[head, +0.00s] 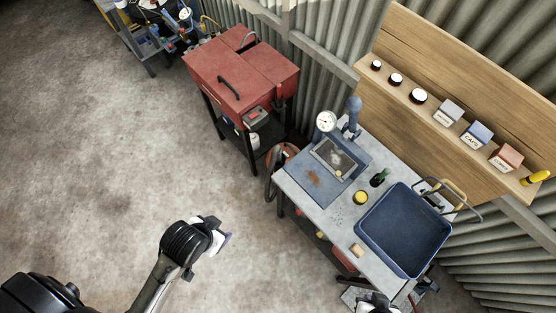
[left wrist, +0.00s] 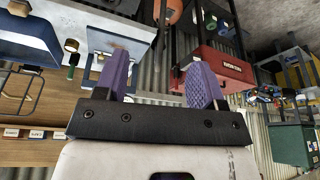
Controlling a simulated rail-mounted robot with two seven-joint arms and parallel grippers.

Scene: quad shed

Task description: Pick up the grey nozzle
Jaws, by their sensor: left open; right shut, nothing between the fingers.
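I cannot pick out a grey nozzle with certainty in either view. Small pale pieces lie on a dark square plate (head: 338,158) on the workbench (head: 342,213), too small to name. My left gripper (head: 226,241) is over the bare floor, left of the bench and apart from it. Its two purple fingers stand wide apart and empty in the left wrist view (left wrist: 160,80). My right gripper (head: 378,303) shows only partly at the bottom edge of the head view, by the bench's near end. It is shut with nothing held, and its fingertips are hardly visible.
A red cabinet (head: 240,75) stands behind. The concrete floor (head: 100,150) at left is free.

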